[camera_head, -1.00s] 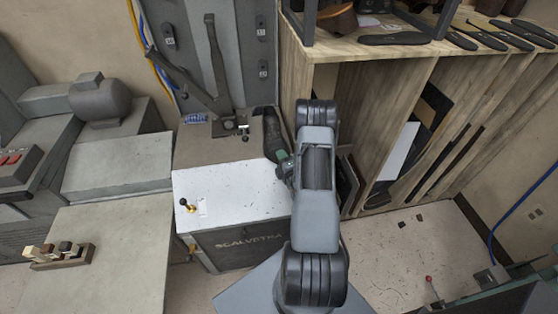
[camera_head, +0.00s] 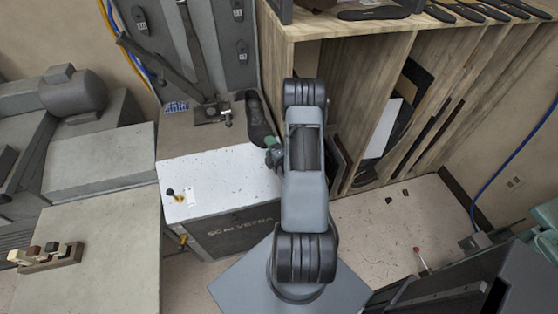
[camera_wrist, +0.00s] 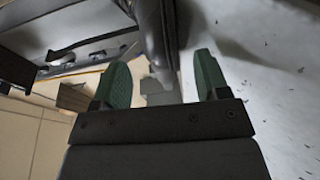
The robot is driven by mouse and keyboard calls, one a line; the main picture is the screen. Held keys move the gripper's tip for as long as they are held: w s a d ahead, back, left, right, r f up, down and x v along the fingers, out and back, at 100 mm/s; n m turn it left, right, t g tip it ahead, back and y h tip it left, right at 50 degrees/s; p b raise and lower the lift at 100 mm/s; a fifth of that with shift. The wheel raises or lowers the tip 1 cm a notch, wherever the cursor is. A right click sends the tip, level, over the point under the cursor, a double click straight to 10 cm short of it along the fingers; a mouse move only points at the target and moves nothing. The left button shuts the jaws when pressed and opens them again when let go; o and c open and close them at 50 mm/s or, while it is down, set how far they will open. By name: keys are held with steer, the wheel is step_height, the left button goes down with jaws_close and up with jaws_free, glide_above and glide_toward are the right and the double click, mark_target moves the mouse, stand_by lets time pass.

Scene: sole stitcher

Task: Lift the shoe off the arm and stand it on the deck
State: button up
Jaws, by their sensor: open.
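The dark shoe (camera_head: 257,118) stands at the back right of the stitcher, close to the grey panel. What bears it is not clearly visible. In the wrist view the shoe (camera_wrist: 157,38) shows as a dark shape just beyond the fingers, lined up with the gap between them. My gripper (camera_head: 273,156) is right at the shoe's near end in the head view, partly hidden by my arm. Its green fingers (camera_wrist: 163,78) are apart with nothing clearly held between them. The white speckled deck (camera_head: 220,180) lies in front of the shoe and is mostly bare.
A small knob (camera_head: 170,192) stands on the deck's left side. Dark levers (camera_head: 170,68) rise behind it. A wooden rack (camera_head: 345,110) stands close on the right, with soles (camera_head: 375,13) on top. A grey bench (camera_head: 105,230) on the left carries small blocks (camera_head: 45,255).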

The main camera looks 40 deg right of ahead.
steer(key=b+v, duration=0.1)
steer(key=v, duration=0.9)
steer(key=shift+s+b, duration=0.35)
steer(key=shift+b, duration=0.05)
steer(key=shift+r, duration=0.1)
